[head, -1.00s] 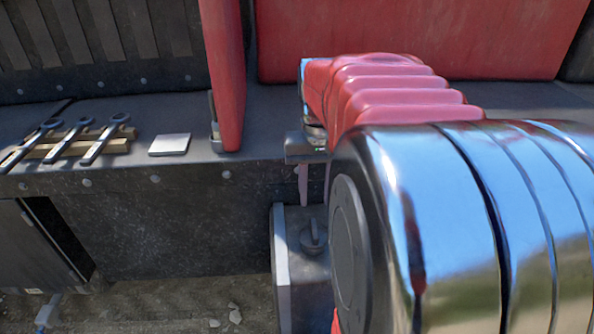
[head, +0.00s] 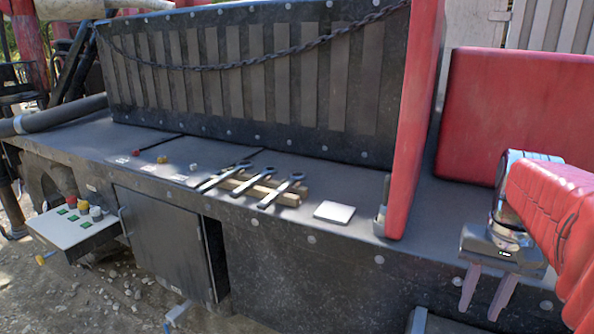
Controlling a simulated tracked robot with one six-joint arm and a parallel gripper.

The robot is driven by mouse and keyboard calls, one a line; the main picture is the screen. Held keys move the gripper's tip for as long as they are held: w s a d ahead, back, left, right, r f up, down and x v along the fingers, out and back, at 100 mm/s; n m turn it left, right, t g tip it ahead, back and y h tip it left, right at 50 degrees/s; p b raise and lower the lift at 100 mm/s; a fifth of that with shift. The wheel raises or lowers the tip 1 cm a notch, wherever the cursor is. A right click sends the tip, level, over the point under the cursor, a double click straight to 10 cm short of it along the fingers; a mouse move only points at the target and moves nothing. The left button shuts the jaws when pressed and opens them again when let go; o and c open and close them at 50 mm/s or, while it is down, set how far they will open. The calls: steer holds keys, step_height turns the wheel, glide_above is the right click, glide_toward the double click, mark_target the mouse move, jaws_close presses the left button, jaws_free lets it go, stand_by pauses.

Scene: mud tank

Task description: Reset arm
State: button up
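My gripper (head: 485,292) hangs at the right of the head view, at the end of my red-sleeved arm. Its two dark fingers point down and stand apart, with nothing seen between them. It is in front of the dark metal side of the vehicle deck (head: 350,285), to the right of the red upright panel (head: 412,130). Whether the fingers touch the deck side cannot be told.
Several wrenches (head: 285,190) lie on a wooden rack beside a white square plate (head: 334,212) on the deck. A control box (head: 75,228) with buttons juts out at left, near a cabinet door (head: 165,245).

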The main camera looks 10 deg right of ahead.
steer(key=s+a+f+n+t, duration=0.2)
steer(key=a+n, duration=0.1)
steer(key=a, duration=0.8)
steer(key=s+a+f+n+t, duration=0.2)
steer(key=a+n+t, duration=0.1)
steer(key=a, duration=0.9)
steer(key=shift+s+a+n, duration=0.15)
steer(key=shift+s+n, duration=0.15)
steer(key=shift+n, duration=0.2)
